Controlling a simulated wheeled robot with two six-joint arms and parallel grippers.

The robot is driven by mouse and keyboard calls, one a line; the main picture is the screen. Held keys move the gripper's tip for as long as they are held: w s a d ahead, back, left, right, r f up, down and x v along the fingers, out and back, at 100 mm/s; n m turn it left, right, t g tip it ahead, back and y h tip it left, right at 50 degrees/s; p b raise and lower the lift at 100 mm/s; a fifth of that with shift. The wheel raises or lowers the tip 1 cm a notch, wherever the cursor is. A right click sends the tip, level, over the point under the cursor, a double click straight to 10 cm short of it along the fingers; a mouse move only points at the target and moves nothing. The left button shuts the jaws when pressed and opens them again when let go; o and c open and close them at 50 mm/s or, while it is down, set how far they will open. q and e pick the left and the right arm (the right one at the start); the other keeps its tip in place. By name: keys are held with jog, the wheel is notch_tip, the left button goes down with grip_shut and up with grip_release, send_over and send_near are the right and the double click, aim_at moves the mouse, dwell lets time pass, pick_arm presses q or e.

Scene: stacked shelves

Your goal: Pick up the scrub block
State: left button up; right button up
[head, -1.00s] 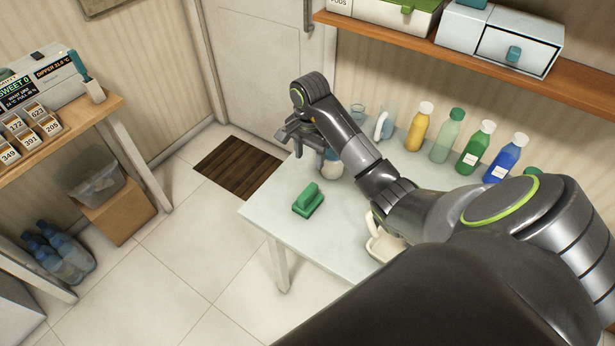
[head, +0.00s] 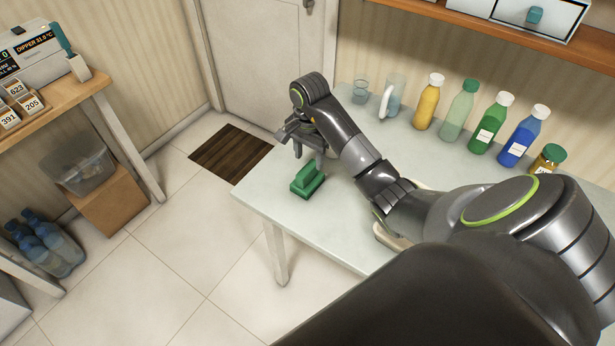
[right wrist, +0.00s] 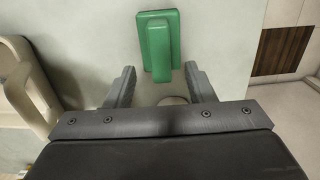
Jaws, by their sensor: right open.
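The green scrub block (head: 307,181), with a raised grip on top, lies on the pale table near its left edge. My right gripper (head: 308,152) is open and empty just behind and above it in the head view. In the right wrist view the scrub block (right wrist: 159,45) lies beyond the two fingertips (right wrist: 160,82), roughly centred between them and apart from both. My left gripper is not in view.
The table (head: 345,225) has several bottles at the back, including a yellow one (head: 428,105) and a blue one (head: 523,138). A clear pitcher (head: 393,95) stands beside them. A cream object (right wrist: 28,85) lies near the gripper.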

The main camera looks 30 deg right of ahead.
aim_at(308, 168)
jog(key=shift+a+f+b, duration=0.1)
jog(key=shift+f+b, duration=0.3)
jog(key=shift+f, duration=0.15)
jog(key=shift+s+a+f+b, duration=0.1)
jog(key=shift+a+f+b, duration=0.1)
jog(key=shift+f+b, duration=0.85)
notch_tip(308, 168, down, 2)
jog(key=shift+p, duration=0.8)
grip_shut()
